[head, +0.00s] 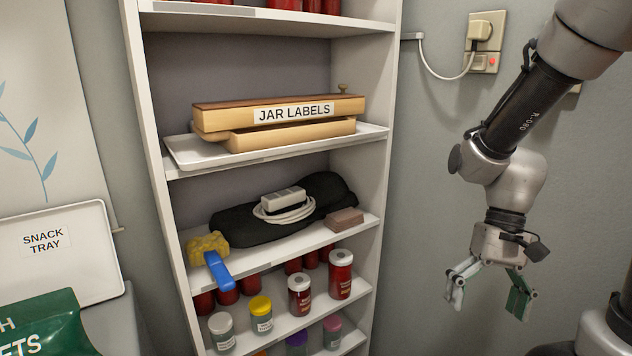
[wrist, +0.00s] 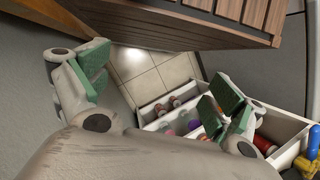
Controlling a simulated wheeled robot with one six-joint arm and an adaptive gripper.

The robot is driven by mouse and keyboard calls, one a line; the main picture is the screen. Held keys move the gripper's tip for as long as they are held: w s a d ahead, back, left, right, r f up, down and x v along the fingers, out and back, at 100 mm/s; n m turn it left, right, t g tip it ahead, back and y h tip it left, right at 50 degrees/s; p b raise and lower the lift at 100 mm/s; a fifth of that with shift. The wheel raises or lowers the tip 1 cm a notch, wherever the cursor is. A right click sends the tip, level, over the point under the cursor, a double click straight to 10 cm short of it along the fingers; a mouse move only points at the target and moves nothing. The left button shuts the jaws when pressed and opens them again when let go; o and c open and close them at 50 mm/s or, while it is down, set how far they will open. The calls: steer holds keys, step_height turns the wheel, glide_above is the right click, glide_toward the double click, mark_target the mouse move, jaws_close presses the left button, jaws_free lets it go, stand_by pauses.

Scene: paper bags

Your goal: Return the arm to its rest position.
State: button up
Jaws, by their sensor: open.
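My gripper (head: 487,288) hangs at the right of the head view, in front of the bare grey wall and to the right of the shelf unit. Its two green-padded fingers are spread apart with nothing between them. In the wrist view the open gripper (wrist: 155,105) shows tiled floor and the lower shelves beyond its fingers. My arm comes down from the upper right corner of the head view, with the gripper pointing downward.
The white shelf unit (head: 383,190) holds a JAR LABELS box (head: 290,112), a black cloth bundle (head: 325,190), a blue-handled brush (head: 217,268) and several jars. A plug and cable (head: 480,32) are on the wall behind my arm. A SNACK TRAY (head: 85,280) stands left.

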steer(key=s+d+r+t+h, duration=0.1)
steer(key=d+r+t, duration=0.2)
steer(key=r, duration=0.4)
steer(key=s+d+r+n+t+h, duration=0.1)
steer(key=d+r+t, duration=0.2)
steer(key=r+t, duration=0.2)
step_height(320, 180, up, 3)
steer(key=shift+d+f, duration=0.1)
steer(key=shift+d, duration=0.25)
